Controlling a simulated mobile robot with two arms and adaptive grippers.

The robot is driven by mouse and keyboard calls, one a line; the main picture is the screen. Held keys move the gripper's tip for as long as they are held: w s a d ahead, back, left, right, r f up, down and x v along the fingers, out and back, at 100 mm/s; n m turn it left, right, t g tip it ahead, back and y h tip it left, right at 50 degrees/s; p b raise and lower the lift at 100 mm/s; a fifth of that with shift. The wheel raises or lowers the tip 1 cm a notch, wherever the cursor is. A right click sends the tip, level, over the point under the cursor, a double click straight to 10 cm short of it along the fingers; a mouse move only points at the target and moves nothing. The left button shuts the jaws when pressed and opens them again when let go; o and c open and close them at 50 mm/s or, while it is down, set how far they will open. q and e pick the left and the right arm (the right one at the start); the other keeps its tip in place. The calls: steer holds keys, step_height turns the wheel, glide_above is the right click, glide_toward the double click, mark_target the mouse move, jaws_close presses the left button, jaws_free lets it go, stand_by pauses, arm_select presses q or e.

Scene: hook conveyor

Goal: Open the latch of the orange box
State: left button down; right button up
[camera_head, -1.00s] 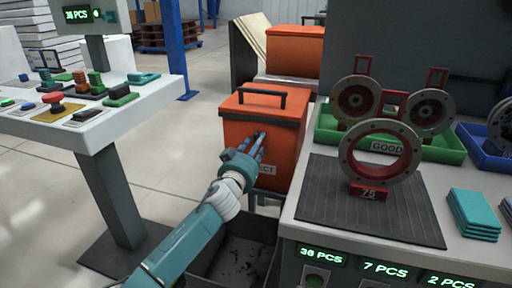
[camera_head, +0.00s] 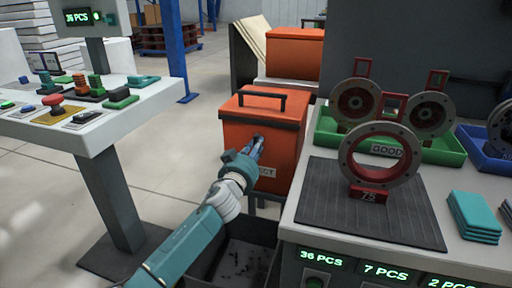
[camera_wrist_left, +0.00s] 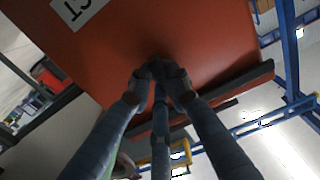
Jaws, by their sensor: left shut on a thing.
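The orange box (camera_head: 283,146) stands left of the workbench, with a dark lid edge and a black handle (camera_head: 254,97) on top. Its front carries a white label, partly covered by my gripper. My left gripper (camera_head: 257,143) is at the box's front face, its blue-grey fingers closed together there. In the left wrist view, the fingertips (camera_wrist_left: 161,72) meet on a small dark part against the orange face (camera_wrist_left: 190,35). That part is the latch as far as I can tell; the fingers mostly hide it. My right gripper is not in view.
The workbench holds a dark ribbed mat (camera_head: 330,215) with a ring part (camera_head: 347,160), a green tray (camera_head: 445,148) and teal pads (camera_head: 474,214). A control panel (camera_head: 110,118) stands left. A dark open bin (camera_head: 240,262) sits below the box.

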arm_select(q)
steer(key=m+p, duration=0.1)
steer(key=m, duration=0.5)
steer(key=m+p, duration=0.1)
steer(key=m, duration=0.4)
steer(key=m+p, duration=0.2)
steer(key=m, duration=0.4)
steer(key=shift+w+a+f+m, duration=0.1)
steer(key=shift+a+f+m, duration=0.1)
steer(key=shift+a+m, duration=0.15)
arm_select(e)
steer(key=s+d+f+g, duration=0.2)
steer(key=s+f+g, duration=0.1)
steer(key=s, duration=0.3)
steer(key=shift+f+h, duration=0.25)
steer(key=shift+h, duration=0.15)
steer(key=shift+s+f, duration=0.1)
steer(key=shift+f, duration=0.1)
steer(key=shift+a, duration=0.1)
arm_select(q)
steer(key=c, duration=1.6)
jaws_free()
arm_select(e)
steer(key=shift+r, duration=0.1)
